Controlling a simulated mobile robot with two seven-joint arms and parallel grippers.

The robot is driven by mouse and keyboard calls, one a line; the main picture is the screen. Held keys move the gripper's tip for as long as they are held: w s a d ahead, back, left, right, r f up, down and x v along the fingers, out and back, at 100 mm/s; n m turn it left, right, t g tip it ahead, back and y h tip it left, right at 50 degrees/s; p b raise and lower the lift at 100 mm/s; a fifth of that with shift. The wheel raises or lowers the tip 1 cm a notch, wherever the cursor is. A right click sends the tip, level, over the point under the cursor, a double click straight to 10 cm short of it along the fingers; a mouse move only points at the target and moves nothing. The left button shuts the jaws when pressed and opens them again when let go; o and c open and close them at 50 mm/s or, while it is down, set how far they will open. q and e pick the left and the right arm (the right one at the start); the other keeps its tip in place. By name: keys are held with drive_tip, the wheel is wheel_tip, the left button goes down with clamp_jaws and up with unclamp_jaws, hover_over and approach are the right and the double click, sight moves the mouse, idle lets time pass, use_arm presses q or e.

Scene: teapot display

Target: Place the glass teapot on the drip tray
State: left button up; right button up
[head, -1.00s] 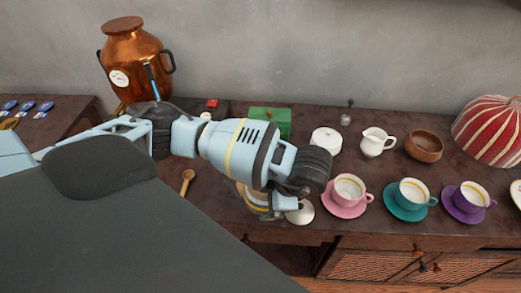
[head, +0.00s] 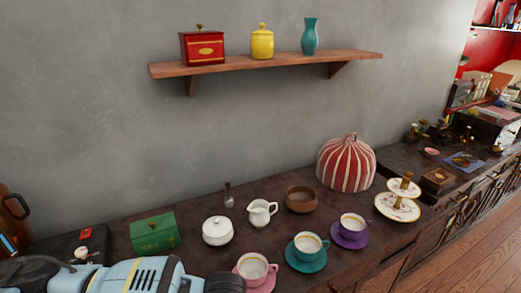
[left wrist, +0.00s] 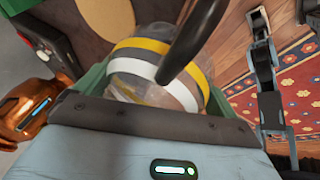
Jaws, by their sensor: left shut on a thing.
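In the left wrist view, my left gripper (left wrist: 155,95) is shut on the glass teapot (left wrist: 135,65), a round clear body with yellow and white bands. A dark curved handle (left wrist: 190,40) crosses in front of it. In the head view only my left arm shows at the lower left; its gripper and the teapot are out of frame. I cannot identify the drip tray for certain; a dark flat surface (head: 97,240) lies left of the green box. My right gripper is not clearly seen.
A copper urn (head: 12,212) stands at the far left. A green box (head: 154,233), white sugar bowl (head: 217,231), creamer (head: 261,213), wooden bowl (head: 301,199) and pink (head: 254,269), teal (head: 307,246) and purple (head: 352,226) cups occupy the counter. A shelf (head: 270,66) hangs above.

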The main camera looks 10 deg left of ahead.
use_arm(q)
drive_tip(key=r+m+t, duration=0.1)
drive_tip(key=m, duration=0.1)
drive_tip(key=d+r+m+t, duration=0.1)
drive_tip(key=m, duration=0.1)
drive_tip(key=shift+w+r+h+p, duration=0.15)
drive_tip(key=shift+h+p, duration=0.15)
drive_tip(key=m, duration=0.1)
drive_tip(key=r+m+t, duration=0.1)
drive_tip(key=r+m+h, duration=0.1)
drive_tip(key=m, duration=0.1)
drive_tip(key=shift+w+d+t, duration=0.25)
drive_tip(key=shift+t, duration=0.15)
drive_tip(key=w+a+r+m+h+p, duration=0.1)
drive_tip(key=w+a+r+m+h, duration=0.1)
drive_tip(key=r+m+h, duration=0.2)
drive_tip(key=w+a+r+m+h+p, duration=0.1)
drive_tip(key=w+a+r+m+h, duration=0.1)
drive_tip(key=r+m, duration=0.8)
drive_tip(key=shift+a+r+m+h+p, duration=0.5)
drive_tip(key=shift+m+h, duration=0.8)
drive_tip(key=shift+m, duration=1.1)
use_arm(e)
drive_tip(key=shift+t, duration=0.6)
drive_tip(key=shift+w+d+r, duration=0.1)
drive_tip(key=shift+w+r, duration=0.8)
drive_tip(key=shift+r, duration=0.3)
drive_tip(key=shift+w+d+r, duration=0.1)
drive_tip(key=shift+w+r, duration=0.75)
drive_tip(key=shift+r, duration=0.3)
